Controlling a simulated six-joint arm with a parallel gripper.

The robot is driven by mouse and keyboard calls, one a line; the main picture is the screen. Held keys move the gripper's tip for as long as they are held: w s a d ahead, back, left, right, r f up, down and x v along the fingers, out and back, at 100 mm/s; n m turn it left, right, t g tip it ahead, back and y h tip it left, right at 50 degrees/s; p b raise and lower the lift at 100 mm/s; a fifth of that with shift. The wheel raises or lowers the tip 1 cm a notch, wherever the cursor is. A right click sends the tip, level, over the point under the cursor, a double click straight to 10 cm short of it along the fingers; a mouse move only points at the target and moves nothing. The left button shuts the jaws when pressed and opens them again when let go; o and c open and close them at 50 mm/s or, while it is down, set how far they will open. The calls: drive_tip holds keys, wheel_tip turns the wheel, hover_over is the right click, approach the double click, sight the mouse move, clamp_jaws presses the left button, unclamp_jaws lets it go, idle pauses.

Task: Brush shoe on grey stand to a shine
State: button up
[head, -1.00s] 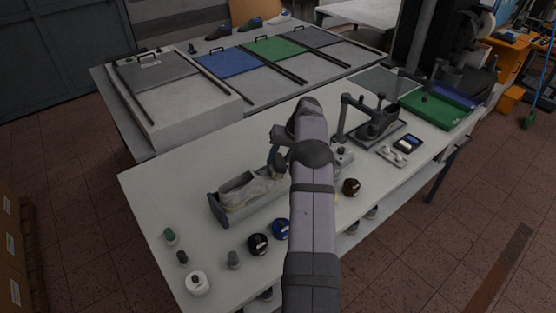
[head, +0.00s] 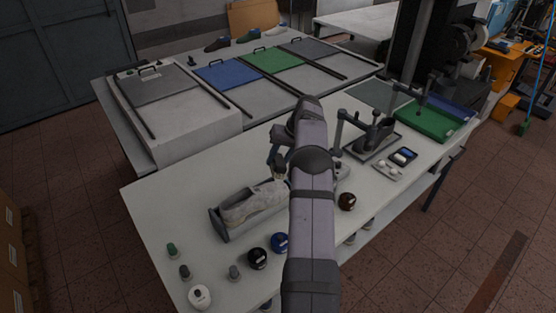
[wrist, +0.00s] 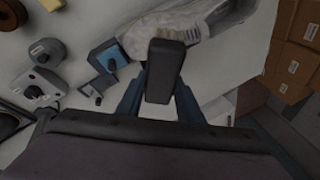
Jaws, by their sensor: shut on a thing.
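A pale grey-white shoe (head: 255,204) lies in a grey trough-shaped stand (head: 216,226) on the near table. The shoe also shows at the top of the wrist view (wrist: 190,24). My gripper (head: 278,168) is over the right end of the shoe, partly hidden by my arm. In the wrist view my gripper (wrist: 160,100) is shut on a dark block-shaped brush (wrist: 164,70), which overlaps the shoe's edge. I cannot tell whether the brush touches the shoe. A dark shoe form (head: 376,130) sits on another grey stand farther right.
Blue (head: 280,242), black (head: 257,258) and brown (head: 347,201) tins stand in front of the shoe. A white jar (head: 200,297) and small bottles stand at the front left. A green tray (head: 425,120) is at the far right.

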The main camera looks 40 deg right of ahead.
drive_tip(key=shift+a+r+n+b, duration=0.2)
drive_tip(key=shift+a+n+b, duration=0.3)
drive_tip(key=shift+a+b, duration=0.25)
drive_tip(key=s+a+f+n+h+b, duration=0.1)
drive_tip(key=s+a+n+h+b, duration=0.1)
drive_tip(key=s+a+n+b, duration=0.3)
drive_tip(key=s+a, duration=0.4)
drive_tip(key=a, duration=0.3)
drive_tip(key=shift+s+n+t, duration=0.3)
drive_tip(key=shift+s+n, duration=0.1)
drive_tip(key=shift+a+f+b, duration=0.1)
drive_tip(key=shift+f+b, duration=0.05)
drive_tip(key=shift+b, duration=0.15)
